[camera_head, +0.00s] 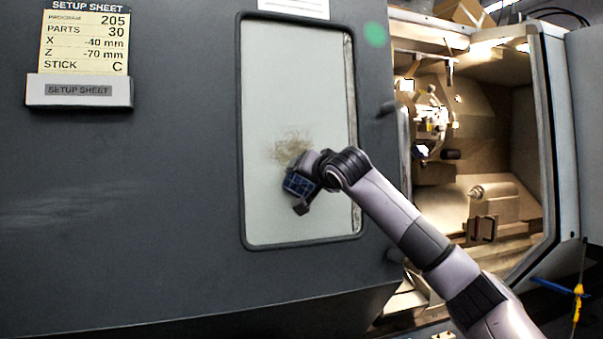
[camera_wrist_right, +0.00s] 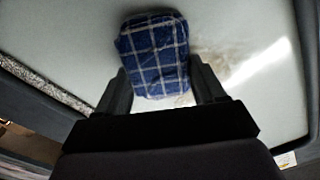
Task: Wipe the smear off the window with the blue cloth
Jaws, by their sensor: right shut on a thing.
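The window (camera_head: 300,80) is a tall pale pane in the dark machine door. A brownish smear (camera_head: 290,147) lies on its lower middle, and it also shows in the right wrist view (camera_wrist_right: 232,66). My right gripper (camera_head: 303,190) is in front of the pane, just below the smear. It is shut on the blue checked cloth (camera_wrist_right: 155,52), which is folded into a pad. The cloth also shows in the head view (camera_head: 297,184). In the wrist view the smear lies to the right of the cloth and partly behind it. I cannot tell whether the cloth touches the glass. My left gripper is not in view.
The dark door (camera_head: 180,190) surrounds the window with a raised black frame. A setup sheet (camera_head: 85,40) in a holder is at the upper left. The machine's lit interior (camera_head: 475,140) stands open to the right, with a door handle (camera_head: 404,150) at its edge.

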